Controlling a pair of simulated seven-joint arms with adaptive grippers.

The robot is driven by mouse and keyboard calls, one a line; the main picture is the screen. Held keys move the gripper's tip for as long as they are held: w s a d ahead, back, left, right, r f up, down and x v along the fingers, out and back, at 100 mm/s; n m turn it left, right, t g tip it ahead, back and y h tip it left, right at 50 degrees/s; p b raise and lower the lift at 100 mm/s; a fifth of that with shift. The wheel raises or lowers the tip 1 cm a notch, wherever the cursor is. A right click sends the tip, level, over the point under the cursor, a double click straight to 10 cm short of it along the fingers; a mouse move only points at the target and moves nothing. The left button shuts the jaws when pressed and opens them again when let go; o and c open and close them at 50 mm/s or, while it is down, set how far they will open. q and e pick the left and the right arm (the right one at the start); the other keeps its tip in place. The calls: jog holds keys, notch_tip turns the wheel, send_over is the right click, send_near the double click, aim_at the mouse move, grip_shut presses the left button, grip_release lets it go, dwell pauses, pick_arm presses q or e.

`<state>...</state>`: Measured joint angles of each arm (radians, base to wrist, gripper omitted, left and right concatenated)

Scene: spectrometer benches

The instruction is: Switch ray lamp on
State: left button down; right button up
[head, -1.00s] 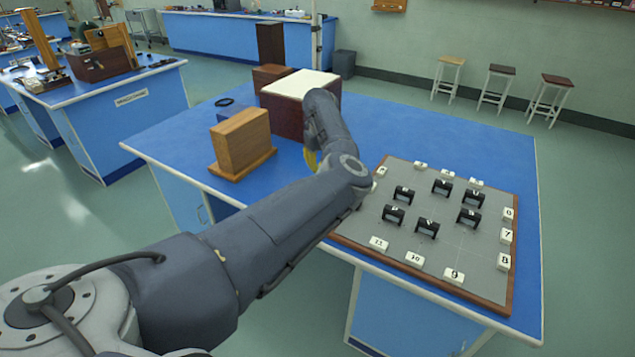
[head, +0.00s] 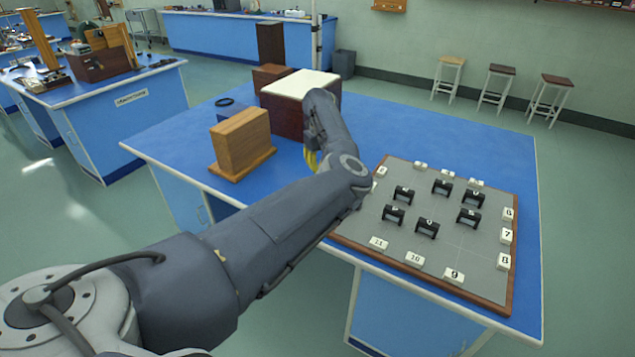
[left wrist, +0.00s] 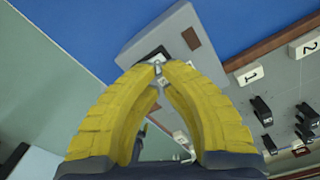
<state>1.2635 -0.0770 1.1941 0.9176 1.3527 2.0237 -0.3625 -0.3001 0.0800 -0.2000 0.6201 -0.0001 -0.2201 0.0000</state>
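A light grey box (left wrist: 180,30), which looks like the ray lamp, lies on the blue bench top in the left wrist view. It has a brown patch (left wrist: 191,38) and a dark-and-white switch-like part (left wrist: 156,54) on its upper face. My left gripper (left wrist: 159,68) has its yellow curved fingers brought together at the tips, right by that switch-like part. I cannot tell if they touch it. In the head view a yellow part of my left gripper (head: 311,161) shows behind my arm; the lamp is hidden there. My right gripper is not in view.
A grey board (head: 400,238) with numbered white tiles and several black holders lies right of my arm. A wooden block on a base (head: 242,142) and a dark box with a white top (head: 285,112) stand on the blue bench (head: 440,130). The bench's far right is clear.

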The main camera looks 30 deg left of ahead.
pick_arm(q)
jog(key=shift+f, duration=2.05)
dwell(1.5)
jog(key=shift+r, duration=3.55)
